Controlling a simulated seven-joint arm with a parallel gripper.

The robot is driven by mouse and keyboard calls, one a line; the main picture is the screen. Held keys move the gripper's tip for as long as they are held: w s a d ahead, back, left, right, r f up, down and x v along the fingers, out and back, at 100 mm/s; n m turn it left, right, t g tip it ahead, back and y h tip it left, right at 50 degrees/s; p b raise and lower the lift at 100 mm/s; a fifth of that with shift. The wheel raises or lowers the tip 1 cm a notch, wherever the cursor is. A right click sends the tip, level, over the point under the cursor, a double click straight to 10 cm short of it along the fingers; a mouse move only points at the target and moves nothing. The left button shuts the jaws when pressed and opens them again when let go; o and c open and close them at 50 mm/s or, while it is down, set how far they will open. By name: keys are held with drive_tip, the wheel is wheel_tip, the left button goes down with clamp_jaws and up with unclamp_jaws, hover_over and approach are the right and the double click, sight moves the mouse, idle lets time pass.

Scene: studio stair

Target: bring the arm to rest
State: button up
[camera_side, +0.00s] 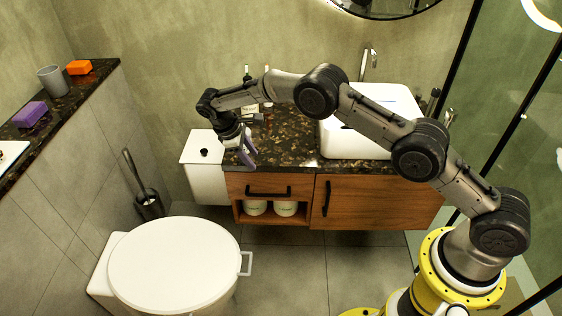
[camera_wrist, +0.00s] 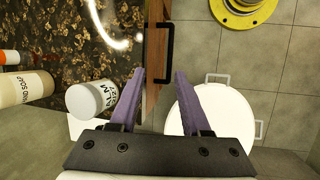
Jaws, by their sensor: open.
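My gripper (camera_side: 246,154) is in the air at the front left edge of the dark stone counter (camera_side: 288,140), its fingers pointing down. In the wrist view my gripper (camera_wrist: 156,84) shows two purple fingers spread apart with nothing between them. The gap between the fingers lies over the wooden cabinet front and the floor. My arm stretches from the yellow base at right across above the sink and counter. The gripper hides part of the counter's left end.
A white jar (camera_wrist: 92,98) and a soap bottle (camera_wrist: 28,88) stand on the counter close to my gripper. A white sink (camera_side: 372,122) lies under my arm. A white bin (camera_side: 203,178) stands left of the counter.

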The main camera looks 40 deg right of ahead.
drive_tip(key=s+d+r+m+t+y, duration=0.1)
drive_tip(key=s+d+r+t, duration=0.15)
drive_tip(key=r, duration=1.05)
drive_tip(key=s+d+r+m+t, duration=0.1)
drive_tip(key=s+d+r, duration=0.2)
drive_tip(key=r, duration=1)
drive_tip(key=s+d+r+m+t+y, duration=0.15)
drive_tip(key=s+d+r, duration=0.25)
drive_tip(key=s+r, duration=0.8)
drive_tip(key=s+f+m+t, duration=0.1)
drive_tip(key=s+f+m, duration=0.1)
drive_tip(key=s, duration=0.9)
drive_tip(key=s+a+f+m+y, duration=0.1)
drive_tip(key=s+f+m+y, duration=0.1)
drive_tip(key=s+f, duration=0.8)
drive_tip(key=shift+s+a+m+t, duration=0.25)
drive_tip(key=shift+s+m+t, duration=0.15)
drive_tip(key=shift+s, duration=0.8)
